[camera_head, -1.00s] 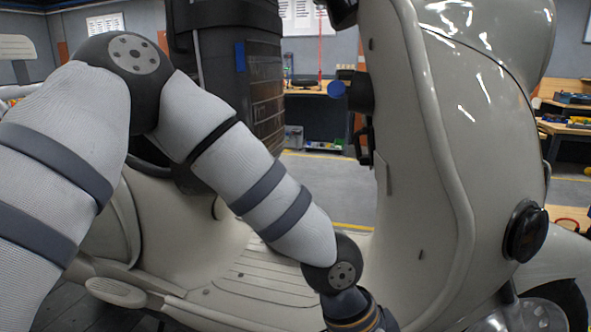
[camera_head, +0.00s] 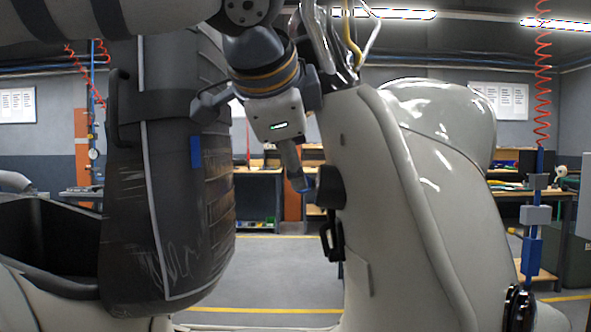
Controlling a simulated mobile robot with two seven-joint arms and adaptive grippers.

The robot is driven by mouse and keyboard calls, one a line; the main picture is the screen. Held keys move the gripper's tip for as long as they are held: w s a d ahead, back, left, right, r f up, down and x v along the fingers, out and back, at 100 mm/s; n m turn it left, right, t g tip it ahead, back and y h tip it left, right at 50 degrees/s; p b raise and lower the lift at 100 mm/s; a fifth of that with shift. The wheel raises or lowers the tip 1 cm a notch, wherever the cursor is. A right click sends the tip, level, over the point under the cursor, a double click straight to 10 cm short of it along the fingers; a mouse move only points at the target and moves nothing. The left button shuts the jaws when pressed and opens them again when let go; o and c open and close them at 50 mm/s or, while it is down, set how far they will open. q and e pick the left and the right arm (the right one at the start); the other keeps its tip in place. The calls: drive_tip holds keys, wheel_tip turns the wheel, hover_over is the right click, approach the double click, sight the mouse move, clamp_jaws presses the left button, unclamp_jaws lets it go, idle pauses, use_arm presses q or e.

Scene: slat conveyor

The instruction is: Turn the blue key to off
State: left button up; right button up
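The cream scooter's front shield (camera_head: 385,200) stands at centre right. A black ignition housing (camera_head: 329,187) sticks out from its inner face. The blue key (camera_head: 305,184) shows as a small blue patch at the left end of this housing, mostly covered by my fingers. My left gripper (camera_head: 299,182) comes down from the top, its fingertips at the key and seemingly touching it. The fingers overlap edge-on, so their opening and any hold on the key cannot be told. The key's angle is hidden. My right gripper is not in view.
A dark, scuffed scooter seat (camera_head: 170,230) stands upright on the left, close to my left arm. A black hook (camera_head: 330,238) hangs under the ignition housing. Bare cables (camera_head: 340,40) rise above the shield. Workbenches (camera_head: 258,195) stand far behind.

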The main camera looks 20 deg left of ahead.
sight(310, 185)
use_arm(q)
drive_tip(key=x, duration=0.6)
drive_tip(key=shift+w+f, duration=0.25)
drive_tip(key=shift+w, duration=0.05)
drive_tip(key=shift+c, duration=0.3)
